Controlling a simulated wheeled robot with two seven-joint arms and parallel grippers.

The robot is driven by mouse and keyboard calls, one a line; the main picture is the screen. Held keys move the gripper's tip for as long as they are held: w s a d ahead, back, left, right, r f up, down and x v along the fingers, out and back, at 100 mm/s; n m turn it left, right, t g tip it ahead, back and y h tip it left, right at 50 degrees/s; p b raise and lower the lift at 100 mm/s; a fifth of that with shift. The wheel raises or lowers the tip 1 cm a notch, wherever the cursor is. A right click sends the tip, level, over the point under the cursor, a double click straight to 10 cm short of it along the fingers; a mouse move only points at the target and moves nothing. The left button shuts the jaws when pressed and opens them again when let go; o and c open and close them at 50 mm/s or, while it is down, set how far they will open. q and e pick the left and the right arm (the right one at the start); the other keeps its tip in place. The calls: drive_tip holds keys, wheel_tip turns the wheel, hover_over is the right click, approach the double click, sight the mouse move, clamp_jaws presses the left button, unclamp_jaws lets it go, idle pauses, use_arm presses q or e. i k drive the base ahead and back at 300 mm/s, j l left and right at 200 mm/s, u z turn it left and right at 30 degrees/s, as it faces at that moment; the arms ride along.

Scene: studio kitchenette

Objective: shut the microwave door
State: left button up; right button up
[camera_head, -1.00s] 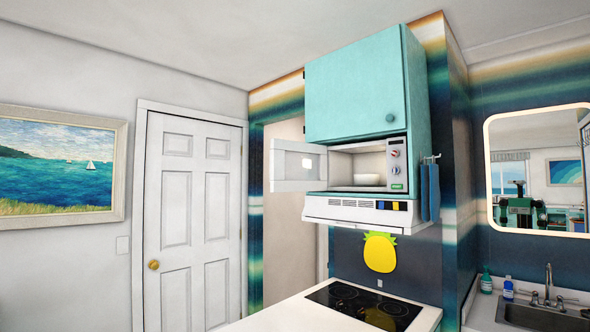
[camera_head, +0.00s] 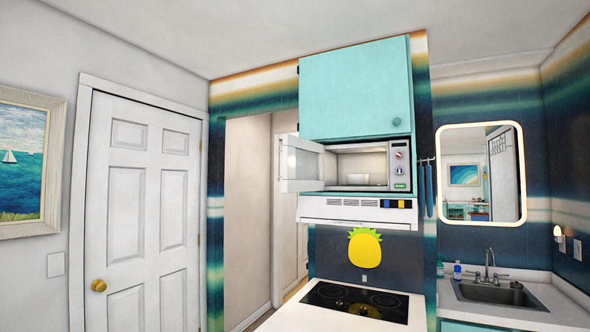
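The microwave (camera_head: 400,167) sits under a teal wall cabinet, above the range hood and the stove. Its door (camera_head: 303,164) is hinged at the left and stands wide open, swung out toward me. The control panel with knobs is at the right of the opening. Neither of my grippers shows in this view.
A teal cabinet (camera_head: 355,90) hangs directly above the microwave. The range hood (camera_head: 358,212) is below it, and a black cooktop (camera_head: 356,302) is set in a white counter. A blue towel (camera_head: 429,190) hangs at the right. A sink (camera_head: 492,293) is at the lower right.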

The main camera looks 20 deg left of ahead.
sight(302, 160)
drive_tip(key=i+j+z, duration=0.1)
drive_tip(key=j+z, duration=0.15)
drive_tip(key=j, duration=1.55)
drive_tip(key=j+z, duration=0.3)
drive_tip(key=j, duration=1.5)
